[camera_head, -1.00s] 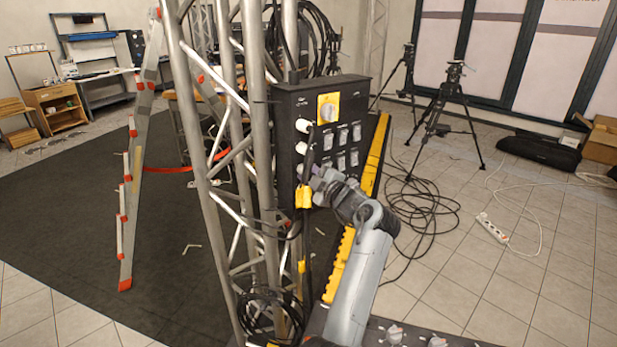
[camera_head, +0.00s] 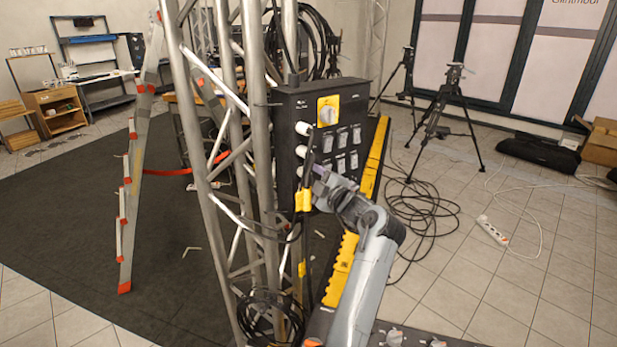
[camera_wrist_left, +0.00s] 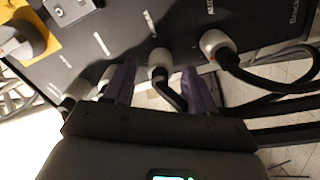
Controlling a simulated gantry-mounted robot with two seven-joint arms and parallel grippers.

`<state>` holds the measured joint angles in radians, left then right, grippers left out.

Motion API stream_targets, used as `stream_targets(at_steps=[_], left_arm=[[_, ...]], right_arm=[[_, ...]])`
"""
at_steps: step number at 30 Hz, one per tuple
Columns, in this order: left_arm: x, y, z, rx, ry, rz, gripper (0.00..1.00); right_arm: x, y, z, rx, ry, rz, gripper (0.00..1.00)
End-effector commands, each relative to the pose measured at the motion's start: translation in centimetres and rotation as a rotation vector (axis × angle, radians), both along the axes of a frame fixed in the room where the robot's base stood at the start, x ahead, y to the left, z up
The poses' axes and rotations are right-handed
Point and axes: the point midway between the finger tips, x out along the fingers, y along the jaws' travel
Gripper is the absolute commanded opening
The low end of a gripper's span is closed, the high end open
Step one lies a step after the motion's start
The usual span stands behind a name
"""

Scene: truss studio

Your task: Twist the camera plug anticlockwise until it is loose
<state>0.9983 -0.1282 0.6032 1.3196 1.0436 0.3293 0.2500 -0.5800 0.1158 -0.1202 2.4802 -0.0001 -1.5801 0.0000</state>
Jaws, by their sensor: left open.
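A dark panel box (camera_head: 290,105) is fixed beside the truss, with pale round plugs in a column near its left edge. My left gripper (camera_head: 316,173) is at the lower plugs of this column. In the left wrist view its two purple fingers (camera_wrist_left: 160,85) are open, with one pale plug (camera_wrist_left: 159,60) showing between them and its black cable bending down to the right. I see no grip on it. Another plug (camera_wrist_left: 217,44) sits to the right, and more pale plugs show at the left finger. The labels are too small to tell which is the camera plug. My right gripper is out of view.
A large switch on a yellow plate (camera_head: 327,110) sits at the panel's top. Truss tubes (camera_head: 262,150) stand close on the left. Tripods (camera_head: 440,115) and coiled cable (camera_head: 425,205) are at the right.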

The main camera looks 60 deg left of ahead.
Motion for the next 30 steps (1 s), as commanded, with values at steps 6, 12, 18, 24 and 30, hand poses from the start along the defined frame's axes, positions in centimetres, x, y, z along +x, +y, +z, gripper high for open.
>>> stream_targets(at_steps=[6,12,18,24,30], left_arm=[[0.4,-3.8,-0.1,-0.003,-0.001,-0.004,0.56],[0.5,-7.0,-0.2,-0.002,-0.001,-0.003,0.56],[0.6,-8.9,-0.2,-0.002,0.000,-0.002,0.56],[0.6,-9.3,-0.2,-0.001,0.000,0.000,0.56],[0.6,-9.3,-0.2,-0.001,0.000,0.000,0.56]], right_arm=[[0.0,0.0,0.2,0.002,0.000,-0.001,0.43],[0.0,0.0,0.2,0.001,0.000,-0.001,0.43],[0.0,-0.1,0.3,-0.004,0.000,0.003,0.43],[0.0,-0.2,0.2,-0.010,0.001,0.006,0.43],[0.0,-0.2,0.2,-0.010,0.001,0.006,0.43]])
